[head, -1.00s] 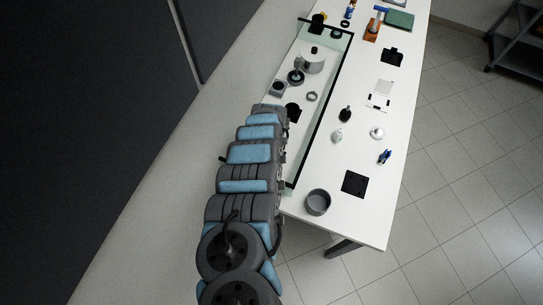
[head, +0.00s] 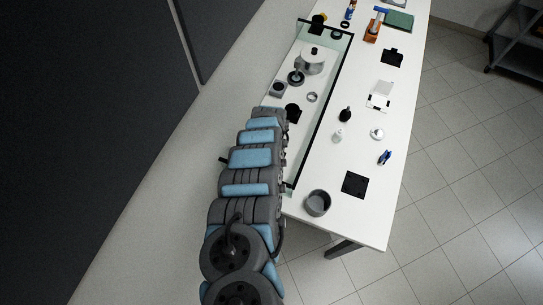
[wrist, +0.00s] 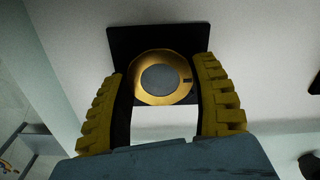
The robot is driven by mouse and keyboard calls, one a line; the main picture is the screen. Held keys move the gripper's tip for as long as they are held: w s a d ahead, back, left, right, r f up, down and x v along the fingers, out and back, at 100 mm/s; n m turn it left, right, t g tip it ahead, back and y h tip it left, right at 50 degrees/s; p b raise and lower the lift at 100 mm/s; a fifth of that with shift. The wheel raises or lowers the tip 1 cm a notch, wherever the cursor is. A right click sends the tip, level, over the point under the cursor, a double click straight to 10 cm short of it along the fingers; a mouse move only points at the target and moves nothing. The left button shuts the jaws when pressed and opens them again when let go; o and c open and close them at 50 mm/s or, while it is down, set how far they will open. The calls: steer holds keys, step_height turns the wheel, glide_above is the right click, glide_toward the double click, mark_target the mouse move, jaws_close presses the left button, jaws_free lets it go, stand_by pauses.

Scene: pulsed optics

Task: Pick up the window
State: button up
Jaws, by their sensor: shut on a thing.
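The window (wrist: 158,79) is a round piece with a gold ring and a grey centre in the wrist view. Behind it is a square black pad (wrist: 122,42) on the white surface. My gripper (wrist: 160,72) has its two yellow ribbed fingers closed on the window's left and right sides. I cannot tell whether the window touches the pad or is just above it. In the head view my arm hides the gripper and the window; part of a black pad (head: 293,112) shows beside the arm's end.
A clear panel with a black top edge (head: 327,108) runs along the table (head: 378,222), right of my arm. A grey bowl (head: 317,203) stands near the front.

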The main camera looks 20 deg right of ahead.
steer(key=shift+r, duration=0.1)
steer(key=shift+r, duration=0.5)
step_height(320, 180, up, 2)
steer(key=shift+r, duration=0.25)
steer(key=s+a+r+p, duration=0.4)
steer(key=s+r+p, duration=0.5)
steer(key=s+p, duration=0.3)
steer(key=shift+s+a+r, duration=0.15)
steer(key=shift+s+a, duration=0.25)
steer(key=shift+s, duration=0.05)
steer(key=shift+d, duration=0.1)
